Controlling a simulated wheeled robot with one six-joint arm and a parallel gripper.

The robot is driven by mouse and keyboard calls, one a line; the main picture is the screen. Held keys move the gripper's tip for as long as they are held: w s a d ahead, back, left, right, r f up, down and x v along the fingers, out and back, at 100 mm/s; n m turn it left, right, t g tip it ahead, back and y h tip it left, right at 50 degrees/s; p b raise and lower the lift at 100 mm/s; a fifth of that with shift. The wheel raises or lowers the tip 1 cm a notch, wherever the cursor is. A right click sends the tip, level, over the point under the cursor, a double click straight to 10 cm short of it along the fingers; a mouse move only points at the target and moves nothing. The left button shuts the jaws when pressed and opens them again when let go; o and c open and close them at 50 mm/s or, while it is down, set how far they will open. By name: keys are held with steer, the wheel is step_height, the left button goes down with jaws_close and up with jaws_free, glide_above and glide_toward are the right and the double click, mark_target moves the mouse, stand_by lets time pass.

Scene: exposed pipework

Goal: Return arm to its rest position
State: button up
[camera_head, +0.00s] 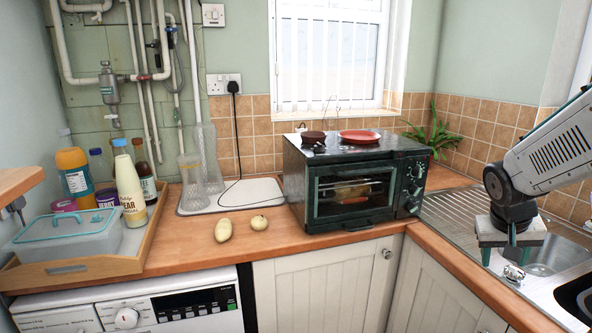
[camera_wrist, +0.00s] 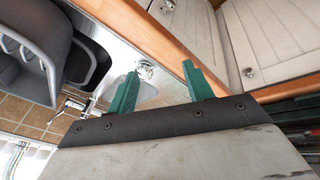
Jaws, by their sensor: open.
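My gripper (camera_head: 499,256) is at the right of the head view, pointing down above the sink area, at the end of my white and black arm. Its two green fingers stand apart with nothing held between them. In the wrist view the open fingers (camera_wrist: 158,85) also show empty, with the metal sink surface and the wooden counter edge beyond them. A small shiny metal item (camera_head: 513,273) lies just below and beside the fingertips in the head view. I cannot tell the exact gap between it and the fingers.
A dark toaster oven (camera_head: 352,186) stands on the counter left of my arm, with a red plate (camera_head: 359,136) on top. Two potato-like items (camera_head: 240,226) lie on the wooden counter. A wooden tray (camera_head: 84,264) with bottles is far left. The window (camera_head: 335,55) is behind.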

steer(key=s+a+r+n+y, duration=0.2)
steer(key=s+a+r, duration=0.1)
steer(key=s+a, duration=0.7)
steer(key=s+a+r+n+y, duration=0.1)
steer(key=s+a+r+n, duration=0.1)
steer(key=s+a, duration=0.8)
steer(key=shift+s+r+g+y, duration=0.4)
steer(key=shift+s+r, duration=0.05)
steer(key=shift+r, duration=0.2)
steer(key=shift+d, duration=0.1)
